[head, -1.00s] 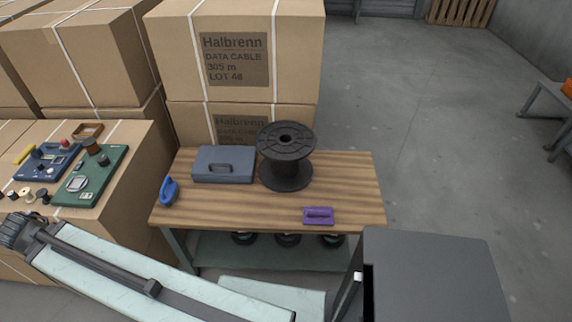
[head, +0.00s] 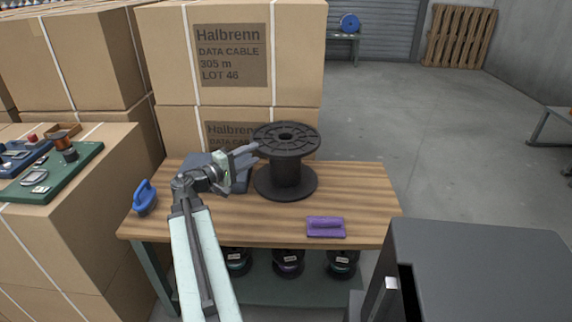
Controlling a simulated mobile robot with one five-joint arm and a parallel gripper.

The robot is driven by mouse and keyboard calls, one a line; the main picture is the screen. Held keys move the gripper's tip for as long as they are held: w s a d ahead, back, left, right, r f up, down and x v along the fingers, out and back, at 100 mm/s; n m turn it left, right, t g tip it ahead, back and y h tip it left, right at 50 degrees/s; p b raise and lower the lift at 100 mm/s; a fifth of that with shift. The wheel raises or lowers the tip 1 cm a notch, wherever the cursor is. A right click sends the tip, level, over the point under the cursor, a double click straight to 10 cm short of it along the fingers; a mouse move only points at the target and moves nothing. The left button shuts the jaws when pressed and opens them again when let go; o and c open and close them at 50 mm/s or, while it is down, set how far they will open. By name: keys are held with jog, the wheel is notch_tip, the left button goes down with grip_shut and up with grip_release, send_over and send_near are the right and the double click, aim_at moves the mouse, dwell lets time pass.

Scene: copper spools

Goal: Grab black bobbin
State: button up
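The black bobbin (head: 285,176) is a large empty spool standing upright on the wooden workbench (head: 360,209), right of the middle in the head view. My gripper (head: 246,158) is just left of the bobbin, at about the height of its upper flange. Its fingers point right toward the bobbin and look parted, with nothing between them that I can make out. Whether a fingertip touches the flange cannot be told from this view.
A grey case (head: 199,162) lies behind my gripper, partly hidden. Stacked cartons (head: 170,60) stand behind. Several spools are on the lower shelf. The bench's right end is clear.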

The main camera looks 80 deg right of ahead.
aim_at(264, 145)
jog(key=x, duration=0.6)
jog(key=shift+w+d, duration=0.1)
jog(key=shift+d, duration=0.15)
grip_shut()
jog(key=shift+a+r, duration=0.1)
dwell(1.1)
